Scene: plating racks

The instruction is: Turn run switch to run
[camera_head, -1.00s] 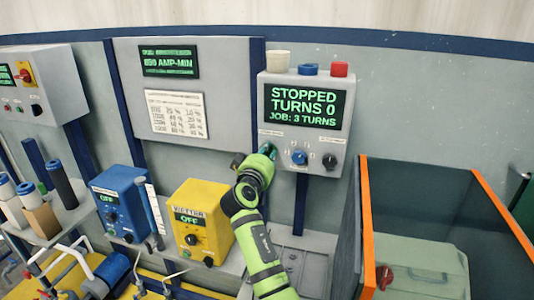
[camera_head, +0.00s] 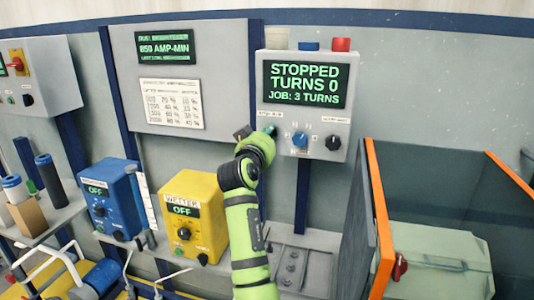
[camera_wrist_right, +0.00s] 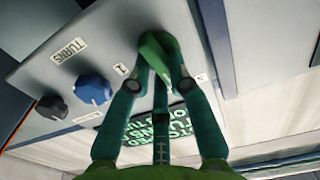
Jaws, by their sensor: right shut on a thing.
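The grey control box (camera_head: 312,62) on the back wall has a screen (camera_head: 305,85) reading STOPPED, TURNS 0, JOB: 3 TURNS. Below the screen are a blue knob (camera_head: 300,139) and a black knob (camera_head: 333,142). They also show in the right wrist view, the blue knob (camera_wrist_right: 93,90) and the black knob (camera_wrist_right: 52,108). My right gripper (camera_head: 269,131) is at the panel's lower left corner. In the wrist view its fingertips (camera_wrist_right: 157,48) meet at the panel face, shut on the run switch, which they mostly hide. My left gripper is not in view.
A yellow box (camera_head: 190,215) labelled OFF and a blue box (camera_head: 112,200) stand on the bench to the left. An orange-edged, clear-walled tank (camera_head: 381,235) stands at the right. A grey board with a display (camera_head: 165,47) hangs left of the control box.

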